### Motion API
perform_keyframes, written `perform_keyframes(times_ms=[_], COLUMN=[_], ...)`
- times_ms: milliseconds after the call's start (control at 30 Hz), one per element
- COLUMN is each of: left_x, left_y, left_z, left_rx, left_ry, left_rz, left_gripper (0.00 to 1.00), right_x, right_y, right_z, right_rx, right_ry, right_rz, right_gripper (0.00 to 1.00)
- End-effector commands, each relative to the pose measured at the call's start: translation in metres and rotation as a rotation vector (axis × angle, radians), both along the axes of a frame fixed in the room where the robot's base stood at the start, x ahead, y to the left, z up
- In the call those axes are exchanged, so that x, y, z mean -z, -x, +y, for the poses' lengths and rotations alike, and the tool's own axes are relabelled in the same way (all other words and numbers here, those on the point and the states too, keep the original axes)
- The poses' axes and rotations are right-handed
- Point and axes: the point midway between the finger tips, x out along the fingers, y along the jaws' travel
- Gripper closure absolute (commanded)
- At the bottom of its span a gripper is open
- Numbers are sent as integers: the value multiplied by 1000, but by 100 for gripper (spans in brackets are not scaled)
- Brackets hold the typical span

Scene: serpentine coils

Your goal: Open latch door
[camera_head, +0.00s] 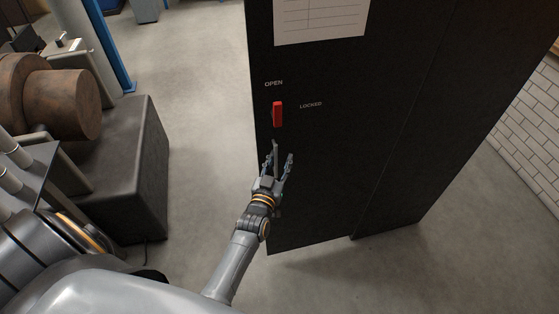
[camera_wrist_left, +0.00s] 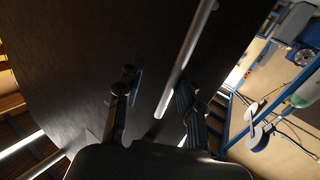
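A tall black cabinet door (camera_head: 330,130) stands in front of me. It carries a small red latch handle (camera_head: 278,114), standing upright below the word OPEN, with LOCKED printed to its right. My left gripper (camera_head: 281,158) is just below the red latch, close to the door, fingers spread. A thin grey bar, seemingly a door handle, shows near its fingertips. In the left wrist view my left gripper (camera_wrist_left: 157,86) is open, and a silver bar (camera_wrist_left: 190,48) passes between its fingers; contact is not clear. The red latch is not visible there. My right gripper is not in view.
A white sheet (camera_head: 320,18) is fixed high on the door. A dark block (camera_head: 135,165) with rusty cylinders (camera_head: 65,104) stands at the left. Grey floor (camera_head: 195,90) lies open between it and the cabinet. A white brick wall (camera_head: 530,125) is at the far right.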

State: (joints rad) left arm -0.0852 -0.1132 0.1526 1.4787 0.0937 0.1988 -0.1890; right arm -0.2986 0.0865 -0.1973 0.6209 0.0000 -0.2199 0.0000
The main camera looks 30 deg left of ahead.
Motion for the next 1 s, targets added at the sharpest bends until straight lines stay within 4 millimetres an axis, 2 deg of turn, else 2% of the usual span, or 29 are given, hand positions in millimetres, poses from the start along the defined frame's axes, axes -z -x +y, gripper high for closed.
perform_keyframes(times_ms=[133,233,500,700,833,1000], left_x=[1,2,2,1,1,0], left_y=[5,17,73,105,115,118], left_z=[-2,-4,-14,-21,-23,-23], left_rx=[2,1,1,2,2,2], left_ry=[1,1,2,0,0,0], left_rz=[3,4,5,2,1,-1], left_gripper=[66,66,66,66,66,66], right_x=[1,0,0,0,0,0], right_y=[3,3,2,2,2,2], right_z=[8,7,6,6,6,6], right_rx=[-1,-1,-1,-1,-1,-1], right_ry=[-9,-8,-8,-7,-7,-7], right_rz=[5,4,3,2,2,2], right_gripper=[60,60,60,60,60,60])
